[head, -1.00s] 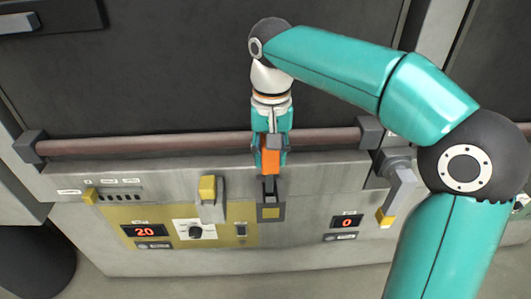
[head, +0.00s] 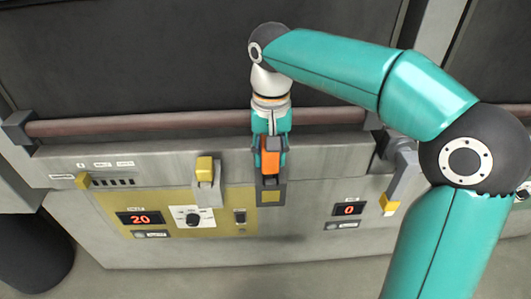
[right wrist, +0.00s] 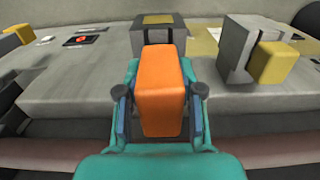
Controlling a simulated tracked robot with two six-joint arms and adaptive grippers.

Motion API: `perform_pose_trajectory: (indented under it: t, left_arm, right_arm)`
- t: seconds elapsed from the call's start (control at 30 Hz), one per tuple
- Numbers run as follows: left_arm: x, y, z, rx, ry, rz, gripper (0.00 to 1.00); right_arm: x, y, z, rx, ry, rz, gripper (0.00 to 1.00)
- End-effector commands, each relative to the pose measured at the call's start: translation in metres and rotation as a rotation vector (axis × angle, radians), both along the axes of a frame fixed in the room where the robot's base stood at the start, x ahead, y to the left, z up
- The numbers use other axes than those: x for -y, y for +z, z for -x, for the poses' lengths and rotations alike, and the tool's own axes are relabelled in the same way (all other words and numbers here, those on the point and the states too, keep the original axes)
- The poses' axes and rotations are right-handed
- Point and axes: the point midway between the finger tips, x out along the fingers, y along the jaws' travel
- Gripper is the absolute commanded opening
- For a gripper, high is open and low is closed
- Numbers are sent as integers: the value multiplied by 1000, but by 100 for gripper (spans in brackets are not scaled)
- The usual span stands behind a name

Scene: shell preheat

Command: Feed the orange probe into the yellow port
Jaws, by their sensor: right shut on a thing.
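My right gripper (head: 270,150) is shut on the orange probe (head: 270,160), a block that points down toward the panel in the head view. The probe (right wrist: 162,90) fills the middle of the right wrist view, with a finger on each side. The yellow port (head: 271,197) is a grey frame with a yellow plate and a dark opening, just below the probe's tip. In the right wrist view the port (right wrist: 158,20) shows just beyond the probe. The probe partly covers it, so I cannot tell whether the tip touches or enters it. My left gripper is not in view.
A yellow-tipped lever (head: 204,169) stands left of the port, and another lever (head: 403,180) right of it. Displays read 20 (head: 140,218) and 0 (head: 348,209). A brown rail (head: 150,123) runs behind the gripper.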

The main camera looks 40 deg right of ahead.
Motion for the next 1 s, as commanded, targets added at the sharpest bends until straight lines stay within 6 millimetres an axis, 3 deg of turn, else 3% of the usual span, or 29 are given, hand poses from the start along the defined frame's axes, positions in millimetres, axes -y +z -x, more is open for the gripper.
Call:
perform_pose_trajectory:
  t: [0.47,0.5,0.67,1.0]
  left_arm:
    - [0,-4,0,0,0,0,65]
    - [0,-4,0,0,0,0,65]
    - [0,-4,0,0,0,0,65]
    - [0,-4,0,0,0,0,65]
  right_arm:
    - [1,-6,-2,8,-1,4,0]
    - [1,-6,-2,8,-1,4,38]
    - [1,-6,-2,6,0,2,65]
    - [0,-5,-1,3,1,2,66]
